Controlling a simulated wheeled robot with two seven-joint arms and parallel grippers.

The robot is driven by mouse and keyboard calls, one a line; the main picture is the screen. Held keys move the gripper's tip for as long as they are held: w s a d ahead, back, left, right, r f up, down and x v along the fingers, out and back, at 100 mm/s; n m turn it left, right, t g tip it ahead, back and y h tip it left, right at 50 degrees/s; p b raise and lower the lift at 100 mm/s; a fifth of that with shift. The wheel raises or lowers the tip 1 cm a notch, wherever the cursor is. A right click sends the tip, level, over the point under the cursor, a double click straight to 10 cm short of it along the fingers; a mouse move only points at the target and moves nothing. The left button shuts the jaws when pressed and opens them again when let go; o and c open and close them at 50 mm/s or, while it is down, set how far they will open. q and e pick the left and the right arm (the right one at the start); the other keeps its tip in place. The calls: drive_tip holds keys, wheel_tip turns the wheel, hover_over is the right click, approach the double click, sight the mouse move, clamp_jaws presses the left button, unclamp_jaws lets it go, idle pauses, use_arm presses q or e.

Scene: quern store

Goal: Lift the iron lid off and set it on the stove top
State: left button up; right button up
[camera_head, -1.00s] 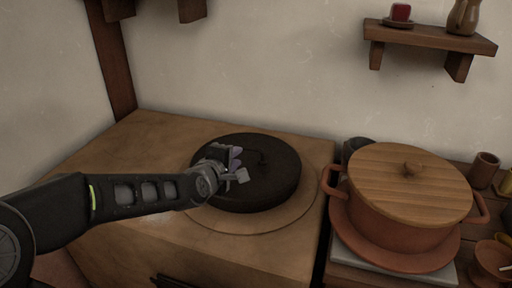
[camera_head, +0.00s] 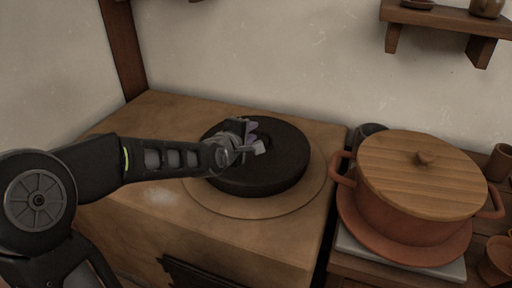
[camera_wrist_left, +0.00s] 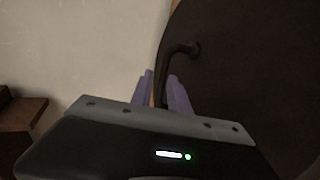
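The iron lid is a dark round disc (camera_head: 285,173) on the brown stove top (camera_head: 165,115), over a paler round plate (camera_head: 245,208). Its bent handle (camera_wrist_left: 178,58) shows in the left wrist view. My left gripper (camera_head: 256,138) is low over the lid's upper face. In the wrist view, its two purple fingers (camera_wrist_left: 165,92) stand apart, with the handle's bar running down into the gap between them. A thin pale strip shows beside the left finger, so the grip does not look closed. What lies under the lid is hidden. My right gripper is out of view.
A terracotta pot (camera_head: 405,217) with a wooden lid (camera_head: 400,170) stands on the right. A wooden shelf (camera_head: 440,17) hangs on the wall. The stove top is bare left of the lid and in front of it.

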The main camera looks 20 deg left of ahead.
sight(258, 139)
use_arm(q)
drive_tip(key=b+x, duration=0.1)
drive_tip(key=x, duration=0.4)
drive_tip(key=shift+w+f, duration=0.1)
drive_tip(key=shift+f, duration=0.1)
drive_tip(key=shift+c, duration=0.4)
clamp_jaws()
drive_tip(key=shift+r, duration=0.1)
drive_tip(key=shift+w+r, duration=0.1)
drive_tip(key=shift+r, duration=0.05)
idle(1.0)
drive_tip(key=shift+r, duration=0.2)
